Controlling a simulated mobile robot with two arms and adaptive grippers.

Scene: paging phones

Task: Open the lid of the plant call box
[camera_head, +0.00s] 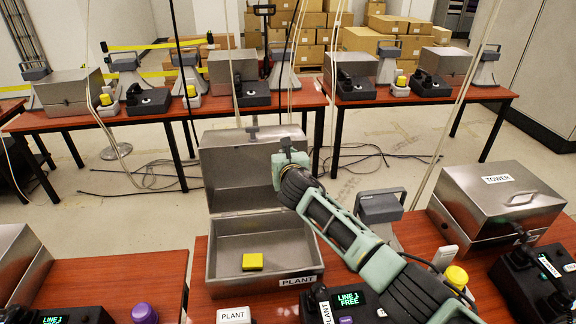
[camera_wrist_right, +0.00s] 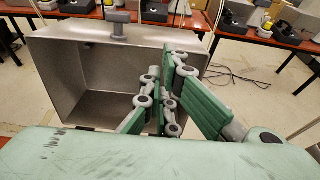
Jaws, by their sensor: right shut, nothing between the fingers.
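The plant call box (camera_head: 222,270) is a grey metal box with a PLANT label on its front right. Its lid (camera_head: 228,165) stands raised at the back, with its hollow inside facing me and its handle (camera_head: 253,131) at the top edge. A yellow block (camera_head: 252,261) lies on the box floor. My right gripper (camera_head: 289,160) is shut and empty, in front of the lid's right part. In the right wrist view the shut fingers (camera_wrist_right: 165,95) overlap the lid (camera_wrist_right: 85,75); I cannot tell whether they touch it. My left gripper is out of view.
A closed metal box labelled TOWER (camera_head: 470,195) stands to the right. A desk phone (camera_head: 345,298) and a purple button (camera_head: 145,312) are near the front. Another table (camera_head: 300,103) with more boxes and phones is behind, across open floor.

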